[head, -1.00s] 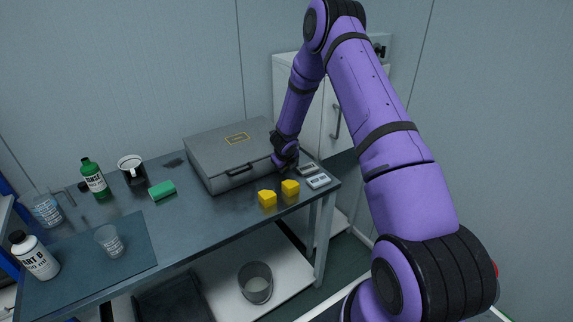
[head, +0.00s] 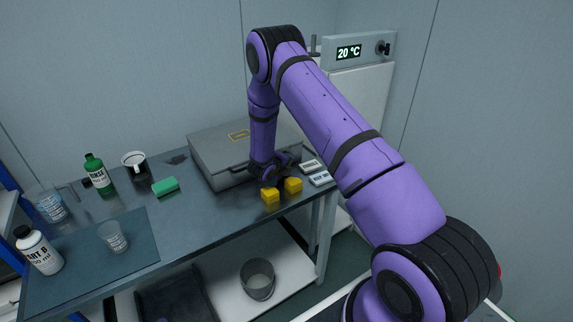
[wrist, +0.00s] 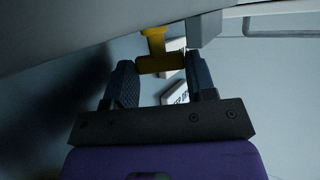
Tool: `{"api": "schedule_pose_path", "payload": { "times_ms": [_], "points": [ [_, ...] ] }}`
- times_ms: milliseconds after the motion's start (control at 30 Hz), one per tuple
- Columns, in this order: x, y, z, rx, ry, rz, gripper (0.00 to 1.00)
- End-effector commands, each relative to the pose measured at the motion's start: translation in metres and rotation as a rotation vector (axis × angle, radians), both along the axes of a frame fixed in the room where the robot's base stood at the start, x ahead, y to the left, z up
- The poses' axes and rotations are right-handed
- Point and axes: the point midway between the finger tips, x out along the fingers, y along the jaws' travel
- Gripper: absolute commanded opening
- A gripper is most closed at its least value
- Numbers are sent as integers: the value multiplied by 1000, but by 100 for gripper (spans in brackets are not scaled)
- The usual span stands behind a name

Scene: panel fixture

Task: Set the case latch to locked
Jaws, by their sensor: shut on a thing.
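The grey case (head: 215,150) lies closed on the table in the head view. I cannot read the latch's setting.
Small scales (head: 320,179) lie at the table's right end. A green sponge (head: 165,187), a mug (head: 135,165) and a green bottle (head: 97,172) stand left of the case.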

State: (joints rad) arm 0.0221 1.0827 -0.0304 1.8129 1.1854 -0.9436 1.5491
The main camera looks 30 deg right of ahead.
Motion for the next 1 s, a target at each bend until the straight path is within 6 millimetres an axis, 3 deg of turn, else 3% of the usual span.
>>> {"api": "schedule_pose_path", "payload": {
  "times_ms": [533, 567, 667, 1000],
  "points": [
    [0, 0, -1, -26, 0, -1, 27],
    [0, 0, -1, -26, 0, -1, 53],
    [0, 0, -1, -26, 0, -1, 76],
    [-1, 3, 1, -26, -1, 0, 77]
  ]
}}
